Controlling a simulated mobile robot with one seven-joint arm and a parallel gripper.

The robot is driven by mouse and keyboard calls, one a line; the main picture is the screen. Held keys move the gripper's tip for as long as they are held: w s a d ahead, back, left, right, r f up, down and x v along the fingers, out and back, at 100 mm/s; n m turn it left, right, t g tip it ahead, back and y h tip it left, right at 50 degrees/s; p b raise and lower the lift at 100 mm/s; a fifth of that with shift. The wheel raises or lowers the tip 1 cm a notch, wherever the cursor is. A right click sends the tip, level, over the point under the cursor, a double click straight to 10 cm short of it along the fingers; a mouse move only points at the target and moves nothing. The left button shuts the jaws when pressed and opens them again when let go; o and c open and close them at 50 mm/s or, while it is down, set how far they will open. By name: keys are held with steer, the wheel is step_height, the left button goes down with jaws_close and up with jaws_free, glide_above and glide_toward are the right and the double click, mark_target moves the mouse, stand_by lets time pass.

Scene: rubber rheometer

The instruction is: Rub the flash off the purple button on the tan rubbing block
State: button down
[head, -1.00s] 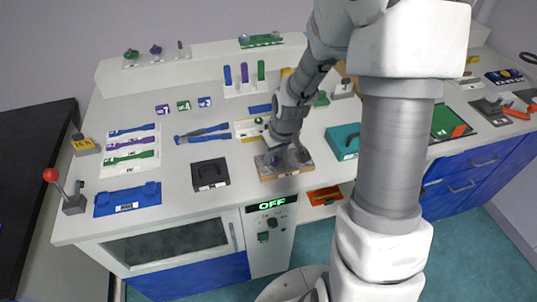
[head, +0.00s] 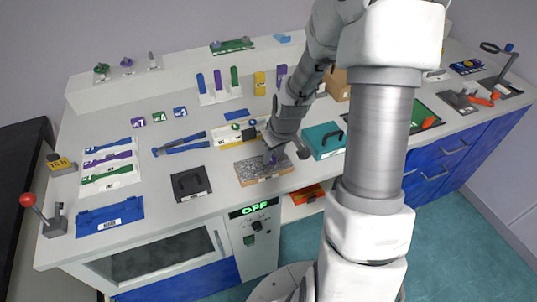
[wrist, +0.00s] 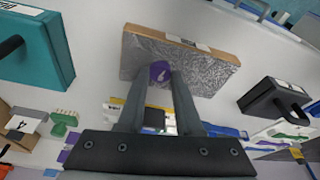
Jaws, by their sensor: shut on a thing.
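The purple button (wrist: 159,71) is small and round and sits between my fingertips at the face of the rubbing block in the wrist view. In the head view it is a small purple spot (head: 272,158) under my gripper. My gripper (wrist: 156,80) is shut on the button. The rubbing block (wrist: 195,66) has a grey, rough-looking top and a tan edge. In the head view the block (head: 252,173) lies flat near the counter's front edge. The button appears to be at the block's surface, but I cannot tell whether they touch. Any flash on it is too small to see.
A black handled block (head: 191,184) lies left of the rubbing block, and a teal handled box (head: 322,140) stands to its right. Blue-handled pliers (head: 180,147) lie behind and to the left. Below the counter is a panel reading OFF (head: 254,209).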

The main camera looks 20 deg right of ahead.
mark_target(245, 170)
steer(key=shift+d+p, duration=0.35)
steer(key=shift+d, duration=1.1)
steer(key=shift+s+a+f+b, duration=0.15)
steer(key=shift+a+b, duration=0.35)
steer(key=shift+a, duration=0.7)
steer(key=shift+a+f+b, duration=0.15)
steer(key=shift+a+b, duration=0.3)
steer(key=shift+a, duration=0.75)
steer(key=shift+a+r+b, duration=0.15)
steer(key=shift+a+b, duration=0.7)
steer(key=shift+a, duration=1.75)
steer(key=shift+a+r, duration=0.15)
steer(key=shift+a, duration=0.3)
steer(key=shift+d+p, duration=1.3)
steer(key=shift+d, duration=4.15)
steer(key=shift+a+b, duration=0.5)
steer(key=shift+a, duration=1.4)
steer(key=shift+a+f+b, duration=0.15)
steer(key=shift+a+b, duration=0.35)
steer(key=shift+a, duration=0.7)
steer(key=shift+a+f+b, duration=0.1)
steer(key=shift+a+b, duration=0.35)
steer(key=shift+a, duration=0.75)
steer(key=shift+a+r, duration=0.15)
steer(key=shift+a, duration=1.05)
